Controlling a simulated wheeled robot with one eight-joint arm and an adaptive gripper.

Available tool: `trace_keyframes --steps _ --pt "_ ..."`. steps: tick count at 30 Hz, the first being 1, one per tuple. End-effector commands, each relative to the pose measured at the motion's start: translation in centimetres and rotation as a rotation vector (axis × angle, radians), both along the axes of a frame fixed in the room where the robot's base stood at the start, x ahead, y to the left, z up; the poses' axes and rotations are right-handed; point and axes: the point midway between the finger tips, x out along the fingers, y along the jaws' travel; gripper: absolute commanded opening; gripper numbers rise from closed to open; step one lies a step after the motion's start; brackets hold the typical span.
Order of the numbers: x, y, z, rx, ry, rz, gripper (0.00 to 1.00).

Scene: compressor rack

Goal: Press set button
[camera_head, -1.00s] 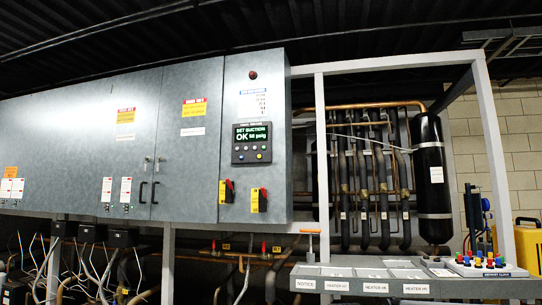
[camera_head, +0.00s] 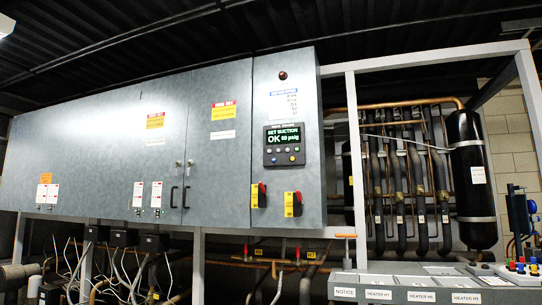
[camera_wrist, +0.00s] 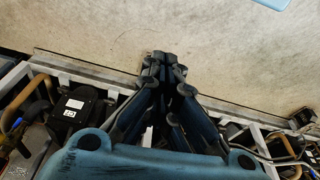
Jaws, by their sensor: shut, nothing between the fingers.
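The control panel (camera_head: 284,146) is a dark unit on the grey cabinet's right-hand door. Its screen (camera_head: 283,135) reads "SET SUCTION OK" with a psig value too small to read surely. Small buttons (camera_head: 283,154) sit below the screen; I cannot tell which one is the set button. My gripper (camera_wrist: 164,60) shows only in the wrist view, its dark fingers together with nothing between them. It points at a pale, stained surface (camera_wrist: 220,45); I cannot tell whether it touches. The control panel is not recognisable in the wrist view.
Two red-and-yellow switches (camera_head: 276,200) stick out below the panel. A red lamp (camera_head: 283,75) is above it. A grey shelf (camera_head: 420,284) with labels juts out at the lower right. Pipes and a black cylinder (camera_head: 470,180) stand behind the white frame. Cables hang under the cabinet.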

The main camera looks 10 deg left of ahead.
Motion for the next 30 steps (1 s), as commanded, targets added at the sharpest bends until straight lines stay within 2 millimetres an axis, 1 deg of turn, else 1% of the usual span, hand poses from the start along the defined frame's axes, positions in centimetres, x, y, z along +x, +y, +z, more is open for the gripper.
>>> trace_keyframes --steps 5,6,8,9,11,12,14,15,17,18,20,21,26,27,29,30 --pt "4.8 1.8 4.7 0.039 -0.095 0.018 0.0" --pt "6.2 2.5 6.2 0.053 -0.126 0.022 0.0" --pt "8.4 3.7 8.5 0.079 -0.174 0.028 0.0" --pt "9.9 4.6 10.1 0.096 -0.205 0.031 0.0" --pt "12.0 5.9 12.4 0.123 -0.252 0.036 0.0" --pt "13.4 6.8 14.0 0.144 -0.283 0.038 0.0" --pt "15.3 8.2 16.4 0.174 -0.326 0.042 0.0" --pt "16.6 9.2 18.0 0.194 -0.355 0.044 0.0" --pt "18.4 10.8 20.4 0.229 -0.397 0.046 0.0" --pt "19.6 11.8 22.0 0.252 -0.423 0.046 0.0" --pt "21.3 13.5 24.5 0.287 -0.464 0.05 0.0" --pt "22.4 14.6 26.1 0.312 -0.491 0.049 0.0" --pt "26.4 19.3 32.8 0.418 -0.588 0.049 0.0" --pt "27.3 20.5 34.4 0.448 -0.612 0.048 0.0" --pt "28.6 22.4 37.0 0.491 -0.647 0.047 0.0" --pt "29.4 23.6 38.6 0.521 -0.669 0.045 0.0"
